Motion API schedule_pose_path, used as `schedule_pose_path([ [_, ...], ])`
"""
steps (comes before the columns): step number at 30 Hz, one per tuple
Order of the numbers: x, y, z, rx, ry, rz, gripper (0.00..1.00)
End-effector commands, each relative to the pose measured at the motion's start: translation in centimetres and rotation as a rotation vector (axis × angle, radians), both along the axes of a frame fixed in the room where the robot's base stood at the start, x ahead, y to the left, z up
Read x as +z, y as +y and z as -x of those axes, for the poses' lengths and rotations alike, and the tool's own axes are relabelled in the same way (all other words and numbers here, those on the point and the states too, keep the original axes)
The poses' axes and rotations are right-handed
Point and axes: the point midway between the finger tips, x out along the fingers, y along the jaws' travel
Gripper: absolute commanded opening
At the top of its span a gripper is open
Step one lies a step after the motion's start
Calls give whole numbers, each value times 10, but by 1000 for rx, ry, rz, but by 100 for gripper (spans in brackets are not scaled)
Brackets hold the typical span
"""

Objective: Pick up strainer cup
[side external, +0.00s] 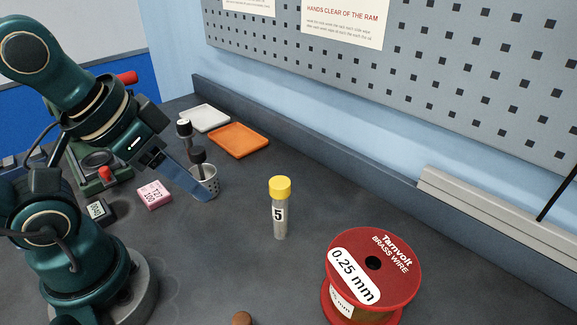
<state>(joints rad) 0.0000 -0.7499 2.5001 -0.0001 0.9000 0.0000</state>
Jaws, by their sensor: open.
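The strainer cup (212,183) is a small light-grey cup with rows of dark holes, upright on the dark bench left of the middle. My gripper (205,194) is at the cup, angled down from the upper left. One flat blue-grey finger crosses in front of the cup's left side, its tip near the cup's base. The gripper is open; whether the finger touches the cup cannot be told.
An orange tray (239,137) and a white tray (204,118) lie behind. A pink block (154,195) and a dark labelled block (98,211) are left. Bench between cup and vial is clear.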

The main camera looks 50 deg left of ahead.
Motion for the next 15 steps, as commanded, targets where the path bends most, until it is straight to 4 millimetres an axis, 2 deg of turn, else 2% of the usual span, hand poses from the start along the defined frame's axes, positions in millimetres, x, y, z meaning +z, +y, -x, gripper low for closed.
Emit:
schedule_pose_path([
  [1,0,0,0,0,0,0,54],
  [3,0,0,0,0,0,0,81],
  [5,0,0,0,0,0,0,100],
  [12,1,0,0,0,-1,0,100],
  [15,7,0,-1,0,-3,0,100],
])
